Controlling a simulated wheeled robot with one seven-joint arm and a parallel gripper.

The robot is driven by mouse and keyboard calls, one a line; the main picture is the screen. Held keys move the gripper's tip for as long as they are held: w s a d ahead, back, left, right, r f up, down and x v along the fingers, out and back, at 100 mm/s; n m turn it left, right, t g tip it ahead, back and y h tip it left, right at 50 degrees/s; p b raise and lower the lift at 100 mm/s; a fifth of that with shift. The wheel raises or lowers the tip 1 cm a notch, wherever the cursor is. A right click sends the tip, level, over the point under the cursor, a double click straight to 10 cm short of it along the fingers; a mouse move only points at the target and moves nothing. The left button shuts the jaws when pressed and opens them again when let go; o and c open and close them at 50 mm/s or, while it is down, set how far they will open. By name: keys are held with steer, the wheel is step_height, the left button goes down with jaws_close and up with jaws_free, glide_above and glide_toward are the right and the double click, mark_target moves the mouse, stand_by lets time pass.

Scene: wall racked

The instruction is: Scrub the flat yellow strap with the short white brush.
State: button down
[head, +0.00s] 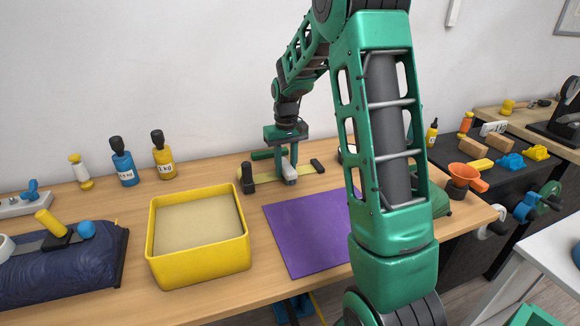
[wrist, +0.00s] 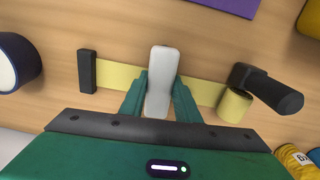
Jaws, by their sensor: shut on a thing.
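The flat yellow strap (head: 265,181) lies on the wooden table, with a dark block at one end and a dark upright handle at the other. In the wrist view the strap (wrist: 115,77) runs across the picture, with a rolled yellow part at its right end. My gripper (head: 288,165) is over the middle of the strap, pointing down, and is shut on the short white brush (wrist: 159,82). The brush also shows in the head view (head: 289,173), its lower end at the strap. Its bristles are hidden, so I cannot tell whether they touch the strap.
A purple mat (head: 308,233) lies in front of the strap. A yellow bin (head: 198,265) stands to the left. Blue (head: 124,165) and yellow (head: 163,155) bottles stand at the back left. A round dark-and-white object (wrist: 12,62) is near the strap's block end.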

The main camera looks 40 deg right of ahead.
mark_target(286, 166)
steer(key=shift+s+a+r, duration=0.1)
steer(key=shift+s, duration=0.25)
steer(key=shift+w+a+r, duration=0.2)
steer(key=shift+a+r, duration=0.3)
steer(key=shift+r, duration=0.05)
steer(key=r, duration=0.1)
steer(key=d+r, duration=0.1)
steer(key=shift+s+r, duration=0.2)
steer(key=shift+r, duration=0.15)
steer(key=shift+w+r, duration=0.1)
steer(key=shift+r, duration=0.15)
steer(key=shift+d+r, duration=0.1)
steer(key=shift+r, duration=2)
